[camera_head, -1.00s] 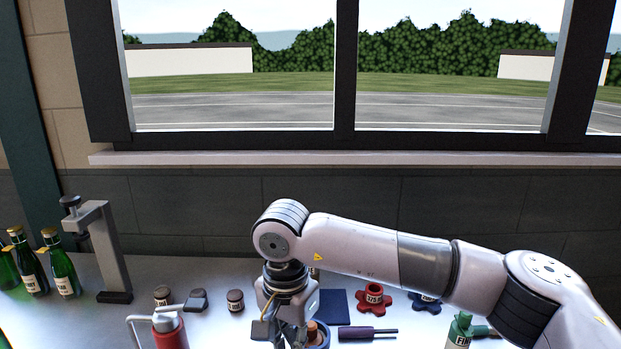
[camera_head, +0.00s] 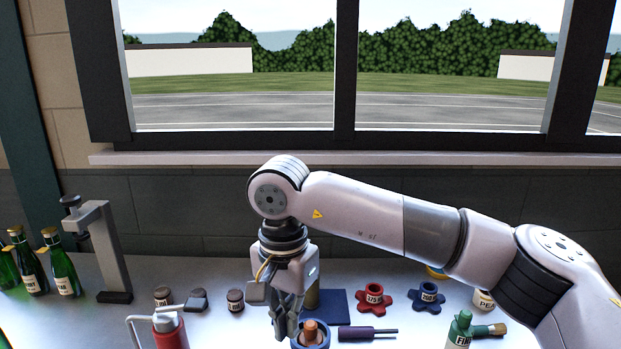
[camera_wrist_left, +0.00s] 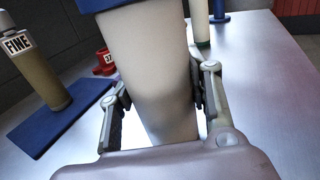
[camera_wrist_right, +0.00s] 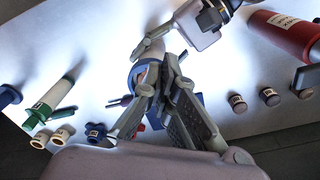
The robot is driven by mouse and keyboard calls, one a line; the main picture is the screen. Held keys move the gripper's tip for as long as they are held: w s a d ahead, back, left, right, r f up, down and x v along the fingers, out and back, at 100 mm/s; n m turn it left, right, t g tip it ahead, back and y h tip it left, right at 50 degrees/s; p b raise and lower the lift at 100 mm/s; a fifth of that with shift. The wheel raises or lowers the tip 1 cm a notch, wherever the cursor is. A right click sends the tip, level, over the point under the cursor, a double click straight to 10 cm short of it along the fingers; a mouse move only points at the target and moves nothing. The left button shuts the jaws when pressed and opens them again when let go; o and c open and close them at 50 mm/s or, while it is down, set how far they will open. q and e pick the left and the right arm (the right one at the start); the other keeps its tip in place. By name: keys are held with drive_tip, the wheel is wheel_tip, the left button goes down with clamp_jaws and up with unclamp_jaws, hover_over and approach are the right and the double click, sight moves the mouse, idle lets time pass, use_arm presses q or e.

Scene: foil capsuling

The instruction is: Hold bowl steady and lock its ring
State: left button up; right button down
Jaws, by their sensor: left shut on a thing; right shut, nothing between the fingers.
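The bowl, a cream tapered body (camera_wrist_left: 160,85) with a blue ring (camera_wrist_left: 105,4) at its top, fills the left wrist view. My left gripper (camera_wrist_left: 158,98) is shut on the body, one finger on each side. In the head view the blue ring (camera_head: 325,341) sits at the bottom, with an orange-brown piece (camera_head: 311,330) standing in its middle. My right gripper (camera_head: 286,322) is shut and empty, just left of the ring. Whether its fingertips touch the ring cannot be told. The right wrist view shows the ring (camera_wrist_right: 134,80) partly behind the right fingers (camera_wrist_right: 160,88).
A purple-handled tool (camera_head: 358,333) lies right of the ring. Behind are a blue mat (camera_head: 333,300), a tan cylinder (camera_head: 312,296), red (camera_head: 374,299) and blue (camera_head: 428,296) star-shaped pieces. A red bottle (camera_head: 171,334) and small dark jars (camera_head: 235,300) stand left.

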sight(295, 346)
drive_tip(key=f, duration=0.2)
drive_tip(key=d+f, duration=0.1)
drive_tip(key=f, duration=0.2)
drive_tip(key=shift+f, duration=0.35)
drive_tip(key=shift+d+f, duration=0.15)
drive_tip(key=shift+f, duration=0.3)
drive_tip(key=shift+s, duration=0.1)
drive_tip(key=shift+w+d, duration=0.1)
drive_tip(key=shift+w, duration=0.2)
drive_tip(key=shift+w+a+f, duration=0.1)
drive_tip(key=shift+w+a, duration=0.25)
drive_tip(key=shift+a, duration=0.05)
idle(0.3)
drive_tip(key=shift+s+a, duration=0.1)
drive_tip(key=shift+s, duration=0.1)
